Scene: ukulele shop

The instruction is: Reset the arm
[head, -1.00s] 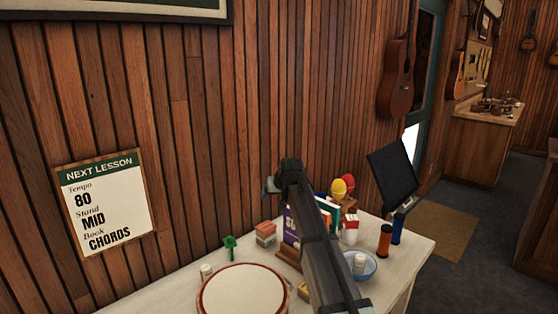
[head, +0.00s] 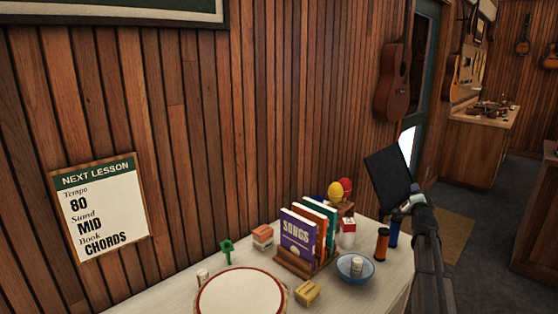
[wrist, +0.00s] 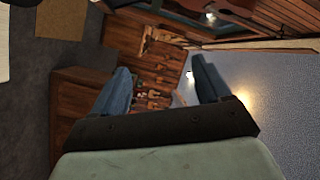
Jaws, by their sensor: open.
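My gripper shows in the wrist view (wrist: 160,92) with its two blue fingers apart and nothing between them. Beyond the fingers are the floor, wooden cabinets and the wood-panelled wall, tilted in the picture. In the head view my dark arm stands at the right end of the white table (head: 165,297), just right of the orange and blue cylinders. The fingers cannot be made out there.
On the table are a drum (head: 240,295), songbooks in a wooden rack (head: 293,263), a blue bowl (head: 343,270), an orange cylinder (head: 381,245), a blue cylinder (head: 393,234) and a yellow block (head: 307,293). A black music stand (head: 387,178) rises close behind my arm.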

